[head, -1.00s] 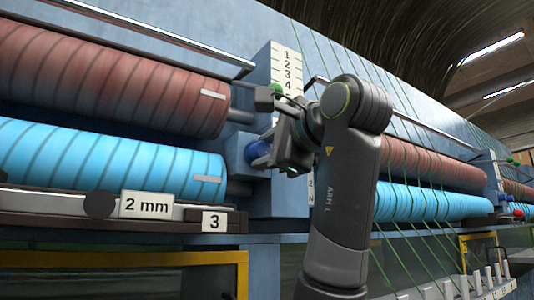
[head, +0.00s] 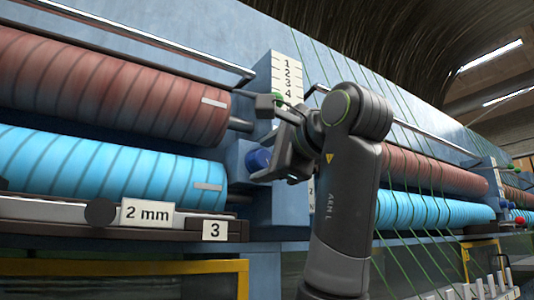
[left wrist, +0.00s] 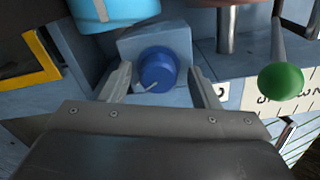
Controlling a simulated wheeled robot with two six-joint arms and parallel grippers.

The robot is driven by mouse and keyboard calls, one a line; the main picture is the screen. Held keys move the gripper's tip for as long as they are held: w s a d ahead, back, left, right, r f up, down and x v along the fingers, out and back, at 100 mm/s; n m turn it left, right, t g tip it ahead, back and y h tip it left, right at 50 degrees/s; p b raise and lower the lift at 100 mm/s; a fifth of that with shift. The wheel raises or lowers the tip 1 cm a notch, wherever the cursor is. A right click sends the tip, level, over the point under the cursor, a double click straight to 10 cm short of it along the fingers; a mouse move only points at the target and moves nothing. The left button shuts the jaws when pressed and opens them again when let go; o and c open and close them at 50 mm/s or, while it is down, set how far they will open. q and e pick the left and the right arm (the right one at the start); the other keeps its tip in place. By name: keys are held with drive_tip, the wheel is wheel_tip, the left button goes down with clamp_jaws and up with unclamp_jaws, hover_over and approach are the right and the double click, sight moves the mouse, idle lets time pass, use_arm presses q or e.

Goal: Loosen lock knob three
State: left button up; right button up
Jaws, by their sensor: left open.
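The blue lock knob (head: 258,158) sits on a blue housing block at the roller ends, above and right of the plate marked 3 (head: 213,229). In the left wrist view the knob (left wrist: 158,70) shows round, with a white pointer line towards its lower left. My left gripper (head: 264,141) is open in front of the housing. In the left wrist view its two fingers (left wrist: 161,83) stand on either side of the knob, with a gap on each side. Whether the fingertips reach past the knob's face, I cannot tell. My right gripper is not in view.
A green ball handle (left wrist: 281,82) on a rod is close to the right of the gripper. A numbered scale (head: 287,75) stands above the knob. The red roller (head: 110,85) and the cyan roller (head: 110,165) lie left. Green cords run at the right.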

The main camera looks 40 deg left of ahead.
use_arm(q)
drive_tip(key=b+v, duration=0.2)
drive_tip(key=v, duration=1.5)
drive_tip(key=shift+d, duration=0.2)
